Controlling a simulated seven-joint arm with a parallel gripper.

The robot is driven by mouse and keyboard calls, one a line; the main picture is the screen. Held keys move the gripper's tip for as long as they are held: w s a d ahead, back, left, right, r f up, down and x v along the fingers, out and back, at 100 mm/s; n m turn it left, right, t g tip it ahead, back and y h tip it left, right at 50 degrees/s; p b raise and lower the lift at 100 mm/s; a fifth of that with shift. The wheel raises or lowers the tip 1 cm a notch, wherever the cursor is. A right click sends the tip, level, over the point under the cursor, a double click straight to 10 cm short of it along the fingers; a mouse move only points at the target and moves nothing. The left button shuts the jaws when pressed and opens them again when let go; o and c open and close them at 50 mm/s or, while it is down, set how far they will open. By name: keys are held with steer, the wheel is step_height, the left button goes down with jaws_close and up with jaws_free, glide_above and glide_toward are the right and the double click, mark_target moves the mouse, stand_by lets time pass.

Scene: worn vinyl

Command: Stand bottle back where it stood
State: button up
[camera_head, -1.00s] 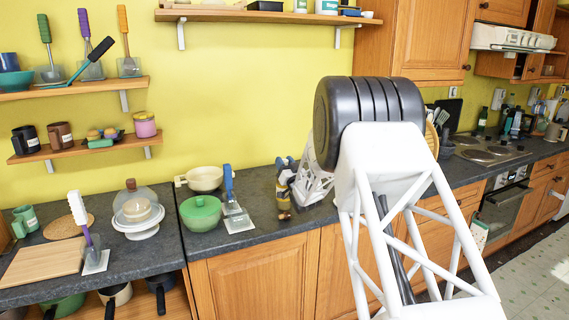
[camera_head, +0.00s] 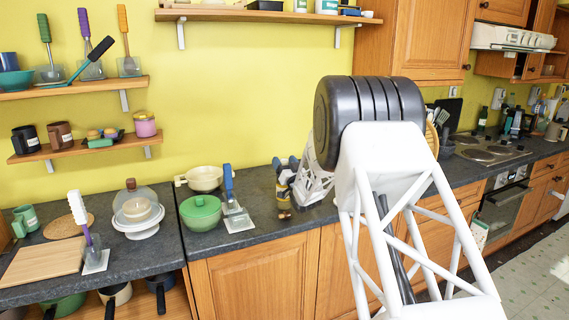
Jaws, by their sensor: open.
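A small brownish bottle (camera_head: 283,213) appears near the front edge of the dark counter, right of the green pot. It looks about upright, and its upper part is hard to make out against my gripper. My gripper (camera_head: 284,188) is small in view, at the end of my white lattice arm, directly at the bottle's upper part. It is open. I cannot tell whether its fingers touch the bottle. My large dark joint and white arm link cover the counter to the right.
A glass-domed cake stand (camera_head: 138,215) is farther left. The counter front edge is close to the bottle.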

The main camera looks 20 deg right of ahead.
steer(key=shift+s+f, duration=0.1)
steer(key=shift+s, duration=0.1)
steer(key=shift+s+f, duration=0.15)
steer(key=shift+s, duration=0.15)
steer(key=shift+s+f, duration=0.25)
steer(key=shift+s, duration=0.35)
steer(key=shift+v, duration=0.75)
steer(key=shift+s+f, duration=0.2)
steer(key=shift+s, duration=0.1)
steer(key=shift+s+d+f, duration=0.1)
steer(key=shift+s+f, duration=0.2)
steer(key=shift+s, duration=0.35)
steer(key=shift+v, duration=1)
steer(key=v, duration=0.7)
steer(key=shift+s+f, duration=0.15)
steer(key=shift+s, duration=0.15)
